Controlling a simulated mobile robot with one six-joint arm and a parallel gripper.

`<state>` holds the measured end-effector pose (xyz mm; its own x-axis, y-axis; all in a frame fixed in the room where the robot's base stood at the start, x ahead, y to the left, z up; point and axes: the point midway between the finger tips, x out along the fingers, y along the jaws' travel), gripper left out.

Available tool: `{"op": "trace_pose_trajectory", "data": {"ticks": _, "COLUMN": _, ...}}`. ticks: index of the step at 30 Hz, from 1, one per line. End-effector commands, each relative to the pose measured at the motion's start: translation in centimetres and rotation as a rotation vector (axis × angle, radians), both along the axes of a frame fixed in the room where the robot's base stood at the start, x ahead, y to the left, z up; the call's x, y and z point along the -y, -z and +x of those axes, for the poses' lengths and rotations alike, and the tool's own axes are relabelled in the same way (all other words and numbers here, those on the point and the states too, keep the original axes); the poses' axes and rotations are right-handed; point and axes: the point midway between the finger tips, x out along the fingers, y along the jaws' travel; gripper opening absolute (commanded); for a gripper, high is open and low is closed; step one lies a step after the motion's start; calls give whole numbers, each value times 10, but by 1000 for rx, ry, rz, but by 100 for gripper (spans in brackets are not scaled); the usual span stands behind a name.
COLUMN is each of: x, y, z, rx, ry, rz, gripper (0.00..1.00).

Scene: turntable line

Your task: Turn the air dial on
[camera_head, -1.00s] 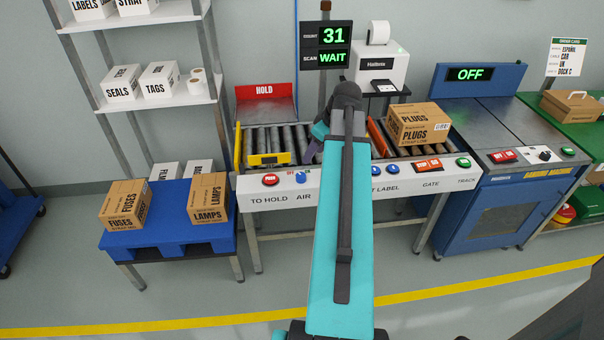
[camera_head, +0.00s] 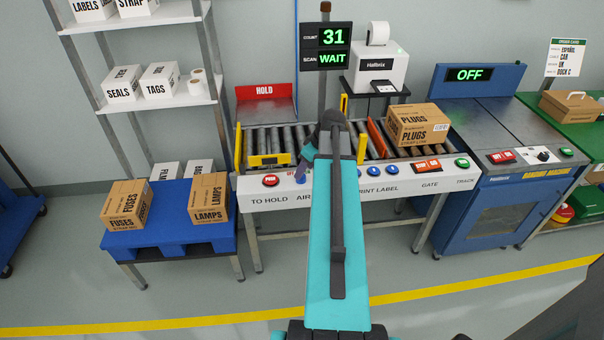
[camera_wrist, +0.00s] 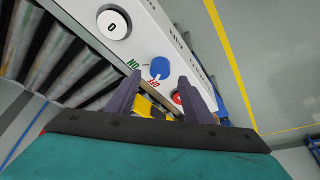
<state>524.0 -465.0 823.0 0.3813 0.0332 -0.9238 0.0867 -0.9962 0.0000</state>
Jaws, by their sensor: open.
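The blue air dial (camera_wrist: 160,68) sits on the white front panel in the wrist view, between a green ON mark and a red OFF mark. Its narrow end seems to point toward OFF. My gripper (camera_wrist: 160,79) is open, its two purple fingers to either side of the dial in the picture; I cannot tell whether they touch it. In the head view my gripper (camera_head: 305,165) is over the panel near the AIR label and largely hides the dial.
A red push button (camera_head: 270,180) is left of the dial. A white round control marked 0 (camera_wrist: 114,25) is on its other side. The roller conveyor (camera_head: 290,139) lies behind the panel, with a yellow-framed piece (camera_head: 268,160) and a PLUGS box (camera_head: 418,125). The SCAN display (camera_head: 326,58) reads WAIT.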

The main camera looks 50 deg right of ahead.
Motion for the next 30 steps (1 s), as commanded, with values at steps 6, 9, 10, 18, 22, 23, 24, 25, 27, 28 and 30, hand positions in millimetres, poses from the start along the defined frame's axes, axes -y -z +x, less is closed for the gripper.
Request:
{"op": "trace_pose_trajectory", "data": {"ticks": 6, "x": 0, "y": 20, "z": 9, "rx": -1, "ry": 1, "rz": 1, "gripper": 47}}
{"op": "trace_pose_trajectory", "data": {"ticks": 9, "x": -1, "y": 27, "z": 11, "rx": -1, "ry": 0, "rz": 1, "gripper": 47}}
{"op": "trace_pose_trajectory", "data": {"ticks": 10, "x": -1, "y": 29, "z": 12, "rx": 0, "ry": 0, "rz": 1, "gripper": 47}}
{"op": "trace_pose_trajectory", "data": {"ticks": 18, "x": -1, "y": 36, "z": 15, "rx": 0, "ry": 0, "rz": 0, "gripper": 47}}
{"op": "trace_pose_trajectory", "data": {"ticks": 22, "x": -1, "y": 36, "z": 15, "rx": 0, "ry": 0, "rz": 0, "gripper": 47}}
{"op": "trace_pose_trajectory", "data": {"ticks": 23, "x": -1, "y": 36, "z": 15, "rx": 0, "ry": 0, "rz": 0, "gripper": 47}}
{"op": "trace_pose_trajectory", "data": {"ticks": 24, "x": -1, "y": 36, "z": 15, "rx": 0, "ry": 0, "rz": 0, "gripper": 47}}
{"op": "trace_pose_trajectory", "data": {"ticks": 25, "x": -1, "y": 36, "z": 15, "rx": 0, "ry": 0, "rz": 0, "gripper": 46}}
{"op": "trace_pose_trajectory", "data": {"ticks": 27, "x": -1, "y": 36, "z": 14, "rx": 0, "ry": 0, "rz": 0, "gripper": 34}}
{"op": "trace_pose_trajectory", "data": {"ticks": 28, "x": -1, "y": 36, "z": 14, "rx": 0, "ry": 0, "rz": 0, "gripper": 29}}
{"op": "trace_pose_trajectory", "data": {"ticks": 30, "x": -1, "y": 36, "z": 14, "rx": 0, "ry": 1, "rz": 0, "gripper": 17}}
